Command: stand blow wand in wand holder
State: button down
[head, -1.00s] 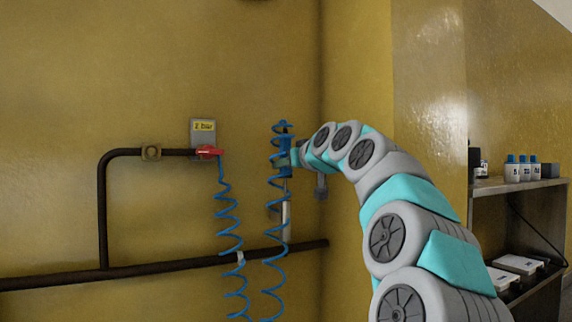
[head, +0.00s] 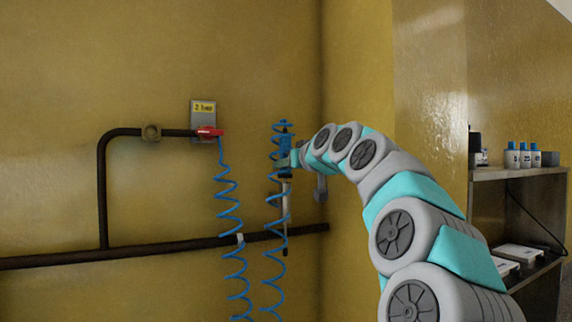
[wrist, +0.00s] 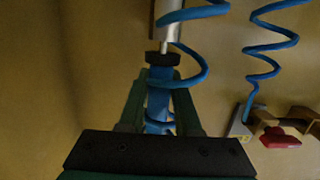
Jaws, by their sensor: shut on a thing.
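My gripper (head: 292,160) is shut on the blue handle of the blow wand (head: 285,143), close to the wall. The wand hangs upright, with its tube pointing down. In the wrist view, the fingers clasp the blue handle (wrist: 158,105), and a dark collar and silver tube run on to the top edge. A blue coiled hose loops around the wand. A narrow dark upright piece (head: 285,246), perhaps the wand holder, shows below the handle at the pipe. I cannot tell whether the wand's tip is inside it or in front of it.
A dark pipe (head: 190,252) runs along the wall behind the wand. Left of the wand, a red valve (head: 209,132) with a grey plate feeds the coiled hose (head: 230,215). A wall corner is close on the right. A shelf (head: 515,174) with bottles stands far right.

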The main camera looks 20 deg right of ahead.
jog(key=c, duration=0.5)
grip_release()
jog(key=shift+s, duration=0.1)
jog(key=s, duration=0.5)
jog(key=s+r, duration=0.1)
jog(key=s, duration=0.1)
jog(key=shift+s+d+p, duration=0.1)
jog(key=shift+s+p, duration=0.2)
jog(key=shift+p, duration=0.1)
